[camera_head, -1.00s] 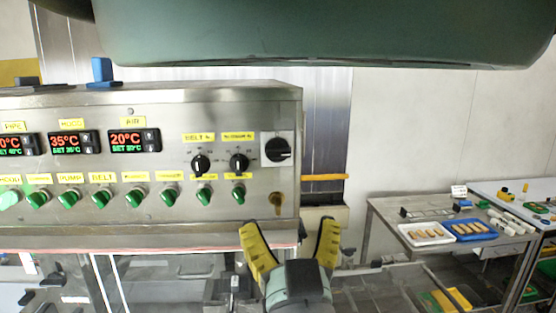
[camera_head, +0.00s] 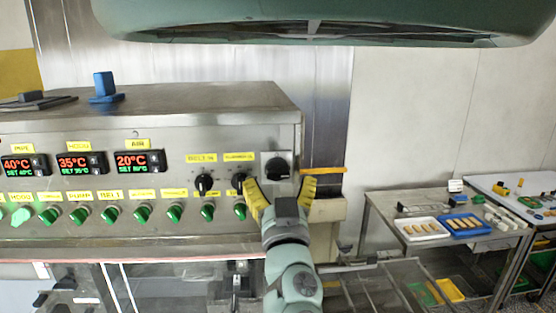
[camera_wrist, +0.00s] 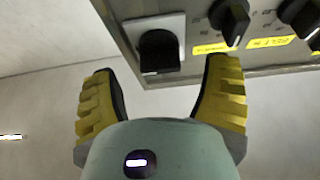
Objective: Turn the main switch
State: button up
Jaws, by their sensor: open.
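The main switch (camera_head: 278,168) is a large black rotary knob on a light square plate at the right end of the steel control panel (camera_head: 150,232). It also shows in the wrist view (camera_wrist: 160,50), just beyond and between the fingertips. My gripper (camera_head: 281,190) has two yellow ridged fingers, spread open and empty. In the head view the fingertips are just below the switch, the left one overlapping the panel's right part. In the wrist view (camera_wrist: 160,90) there is a gap between the fingers and the switch, and I see no contact.
Two smaller black knobs (camera_head: 204,184) sit left of the switch, above a row of green knobs (camera_head: 142,213). A yellow bar (camera_head: 323,170) sticks out right of the panel. A steel table (camera_head: 372,218) with trays stands at the right.

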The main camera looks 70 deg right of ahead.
jog(key=shift+p+x, duration=0.45)
jog(key=shift+x, duration=0.5)
jog(key=shift+w+d+r, duration=0.15)
jog(key=shift+d, duration=0.25)
jog(key=shift+c, duration=0.3)
jog(key=c, duration=1.1)
